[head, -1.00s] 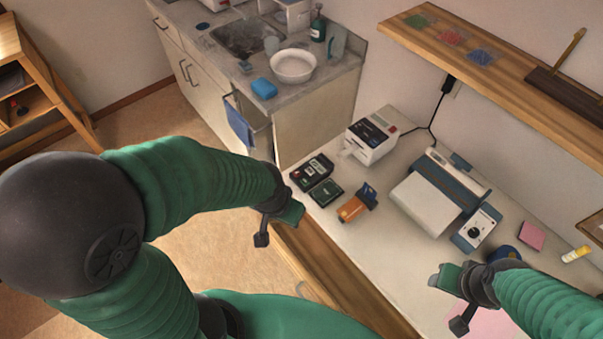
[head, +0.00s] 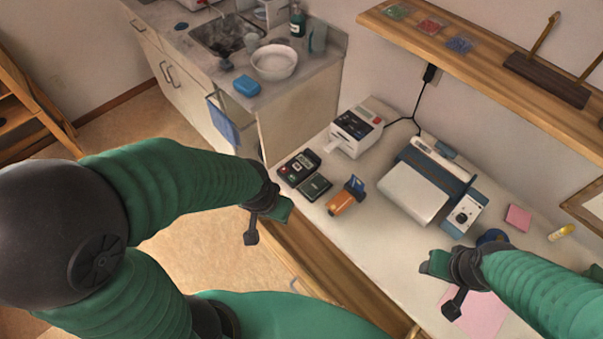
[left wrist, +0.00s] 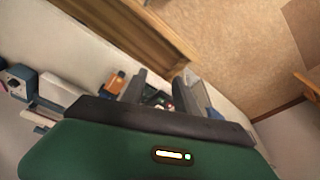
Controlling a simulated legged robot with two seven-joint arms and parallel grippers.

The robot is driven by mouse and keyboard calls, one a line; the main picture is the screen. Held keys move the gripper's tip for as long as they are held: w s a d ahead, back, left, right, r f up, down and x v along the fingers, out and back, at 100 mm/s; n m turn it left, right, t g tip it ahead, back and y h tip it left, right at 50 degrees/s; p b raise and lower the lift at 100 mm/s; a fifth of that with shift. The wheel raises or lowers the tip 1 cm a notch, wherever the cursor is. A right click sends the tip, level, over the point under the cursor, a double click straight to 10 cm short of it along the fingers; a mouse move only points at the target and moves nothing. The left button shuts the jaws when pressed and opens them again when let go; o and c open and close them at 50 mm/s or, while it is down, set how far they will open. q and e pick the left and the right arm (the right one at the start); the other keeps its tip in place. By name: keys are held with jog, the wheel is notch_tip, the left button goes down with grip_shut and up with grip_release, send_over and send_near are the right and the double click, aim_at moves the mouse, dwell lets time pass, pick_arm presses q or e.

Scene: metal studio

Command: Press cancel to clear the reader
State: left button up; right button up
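A small black device with a display (head: 300,166), which looks like the reader, lies at the left end of the white counter. A dark flat pad (head: 315,187) sits just in front of it. Its keys are too small to tell apart, so I cannot pick out cancel. My left gripper (head: 267,221) is open and empty, in front of the device, by the counter's wooden front edge and apart from it. In the left wrist view the dark device (left wrist: 158,100) shows partly between the fingers. My right gripper (head: 444,286) is open and empty over the counter's right part.
A white printer (head: 356,128) stands behind. A white and blue machine (head: 415,193) fills the counter's middle. A pink sheet (head: 478,312) lies near the right gripper. A wooden shelf (head: 490,68) overhangs the back.

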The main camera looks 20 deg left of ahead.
pick_arm(q)
jog(key=shift+c, duration=0.2)
dwell(0.3)
grip_shut()
dwell(1.5)
